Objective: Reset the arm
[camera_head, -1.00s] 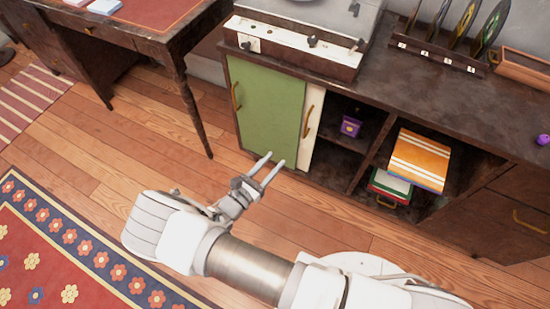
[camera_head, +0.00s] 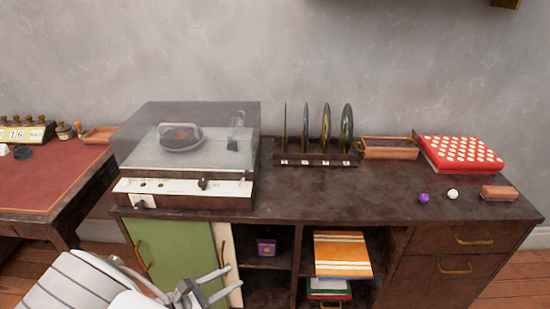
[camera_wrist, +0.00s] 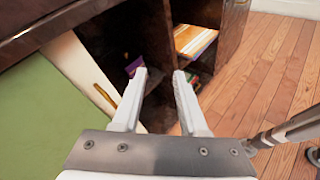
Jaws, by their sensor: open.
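My gripper (camera_head: 234,277) is low in the head view, in front of the cabinet's sliding doors. Its two fingers are apart and nothing is between them. The wrist view also shows my gripper (camera_wrist: 160,74) open and empty, pointing toward the cabinet's open shelves. My white arm fills the lower left corner of the head view, and much of it is out of the picture.
The dark cabinet (camera_head: 300,205) has a green door (camera_head: 175,258), a record player (camera_head: 185,160) and a record rack (camera_head: 315,160) on top. Its shelves hold a purple box (camera_head: 266,247) and an orange striped book (camera_head: 342,253). A desk (camera_head: 50,185) stands left.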

